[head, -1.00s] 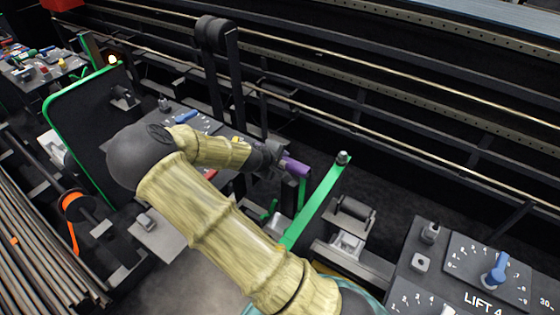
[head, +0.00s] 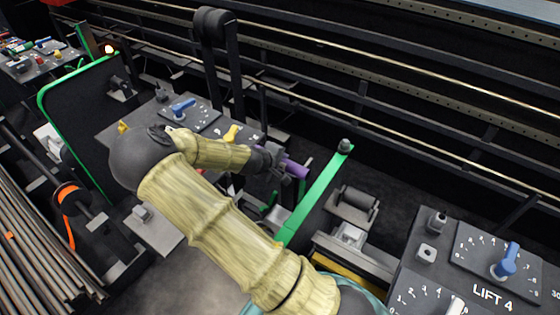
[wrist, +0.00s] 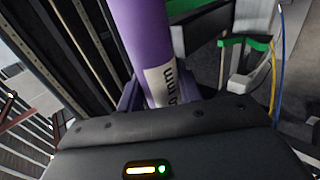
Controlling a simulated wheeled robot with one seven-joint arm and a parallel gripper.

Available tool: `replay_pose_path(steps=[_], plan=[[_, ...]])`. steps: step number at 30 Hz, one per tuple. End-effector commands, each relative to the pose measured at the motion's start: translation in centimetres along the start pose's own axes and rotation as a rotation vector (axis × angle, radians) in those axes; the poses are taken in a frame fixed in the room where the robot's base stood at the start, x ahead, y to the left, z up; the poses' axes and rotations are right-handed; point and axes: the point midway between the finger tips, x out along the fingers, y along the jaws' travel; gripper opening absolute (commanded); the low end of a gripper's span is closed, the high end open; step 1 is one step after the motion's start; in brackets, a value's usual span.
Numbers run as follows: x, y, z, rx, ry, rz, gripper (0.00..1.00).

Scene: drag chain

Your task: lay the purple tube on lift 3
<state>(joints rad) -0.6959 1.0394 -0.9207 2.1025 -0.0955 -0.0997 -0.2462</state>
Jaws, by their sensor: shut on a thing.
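The purple tube (head: 296,169) is held at the end of my arm, in front of the dark rails, near the upper end of a green bar (head: 318,195). My gripper (head: 277,162) is shut on it. In the wrist view the purple tube (wrist: 143,38) runs up from between the fingers, with a white label ending in "mm" at its lower part. Its far end is out of that view. No "LIFT 3" label is readable; a grey control panel (head: 160,117) left of my gripper is partly hidden by my arm.
A panel marked LIFT 4 (head: 470,285) with a blue lever (head: 508,262) stands at the lower right. Dark uprights topped with a roller (head: 214,27) rise behind my arm. A roller stand (head: 353,205) lies right of the green bar. Long rods (head: 35,240) lie at the lower left.

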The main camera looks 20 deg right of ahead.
Motion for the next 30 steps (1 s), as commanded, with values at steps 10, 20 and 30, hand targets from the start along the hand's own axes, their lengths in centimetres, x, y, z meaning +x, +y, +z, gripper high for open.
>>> replay_pose_path(steps=[10,20,30], plan=[[1.7,-1.8,-0.1,0.000,0.001,0.001,0.08],[3.2,-3.3,0.0,0.000,0.000,0.001,0.08],[4.7,-4.8,0.0,0.001,0.000,0.001,0.08]])
